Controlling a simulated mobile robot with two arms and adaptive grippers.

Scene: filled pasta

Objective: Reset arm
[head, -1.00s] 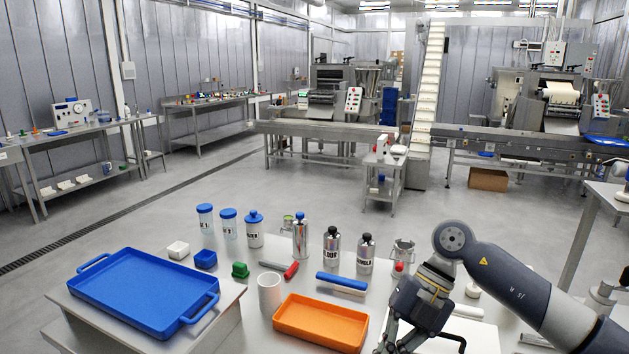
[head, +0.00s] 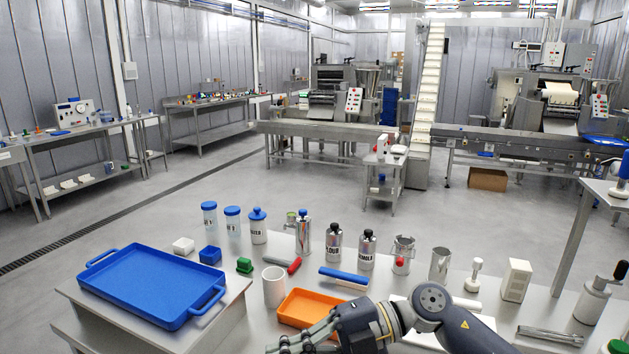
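My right arm comes in from the lower right, and its dark gripper (head: 285,345) points left at the bottom edge of the head view. The fingers look spread and hold nothing visible; their lower part is cut off by the frame. The gripper overlaps the near side of the orange tray (head: 296,301); I cannot tell whether they touch. My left gripper is not in view.
A blue tray (head: 150,284) lies on a raised stand at left. A white cup (head: 273,287), a blue-handled tool (head: 343,277), lidded jars, bottles (head: 334,243) and a metal jug (head: 439,264) stand around the orange tray. A white box (head: 515,280) stands at right.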

